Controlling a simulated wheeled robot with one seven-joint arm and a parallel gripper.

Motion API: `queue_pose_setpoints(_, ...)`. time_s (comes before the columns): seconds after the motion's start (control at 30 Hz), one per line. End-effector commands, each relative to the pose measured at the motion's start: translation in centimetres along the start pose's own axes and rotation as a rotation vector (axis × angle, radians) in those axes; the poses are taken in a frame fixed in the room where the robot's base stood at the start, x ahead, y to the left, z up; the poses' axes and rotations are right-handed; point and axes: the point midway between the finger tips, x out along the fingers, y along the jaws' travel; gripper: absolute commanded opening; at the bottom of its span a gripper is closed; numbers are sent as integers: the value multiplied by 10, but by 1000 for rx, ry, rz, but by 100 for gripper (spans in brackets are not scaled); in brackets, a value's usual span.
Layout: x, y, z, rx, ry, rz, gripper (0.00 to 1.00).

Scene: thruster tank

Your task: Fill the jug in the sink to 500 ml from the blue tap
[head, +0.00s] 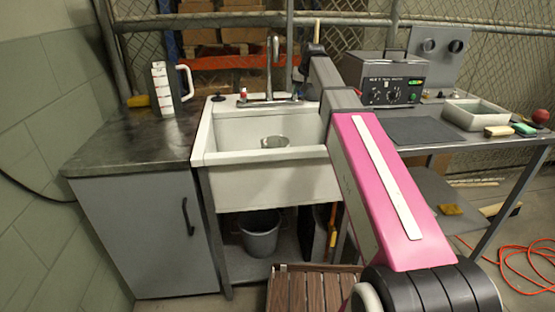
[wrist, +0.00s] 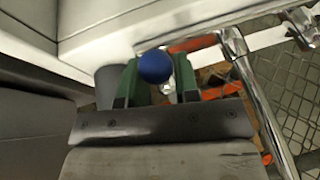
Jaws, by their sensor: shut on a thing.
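A jug (head: 163,92) with a white scale strip, red marks and a white handle stands upright on the dark counter at the left, outside the sink. The white sink (head: 265,186) has a small greyish thing (head: 274,142) at its bottom; I cannot tell what it is. A chrome tap spout (head: 275,50) rises behind the basin, with a red knob (head: 243,94) at its left. In the wrist view, a round blue knob (wrist: 155,66) sits between the green fingers of my gripper (wrist: 157,74), shut on it. My arm hides this area in the head view. No water stream is visible.
The dark counter (head: 120,140) is mostly clear around the jug. A bucket (head: 260,234) stands under the sink. At the right, a bench holds a grey instrument box (head: 392,85), a dark mat (head: 415,131) and a tray (head: 476,116). An orange cable (head: 520,265) lies on the floor.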

Motion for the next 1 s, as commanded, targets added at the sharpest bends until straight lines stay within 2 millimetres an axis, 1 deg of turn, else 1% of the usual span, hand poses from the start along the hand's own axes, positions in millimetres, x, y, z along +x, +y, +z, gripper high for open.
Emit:
queue_pose_setpoints(0.03, 0, -2, 4, 0, -7, -4, 5)
queue_pose_setpoints(0.47, 0, 1, 5, 1, -11, -4, 5)
queue_pose_setpoints(0.57, 0, 7, 3, 1, -11, -3, 5)
queue_pose_setpoints(0.8, -2, 28, -5, 2, -8, 1, 5)
queue_pose_setpoints(0.9, -3, 34, -7, 2, -6, 2, 8)
queue_pose_setpoints(1.0, -3, 35, -8, 2, -4, 3, 10)
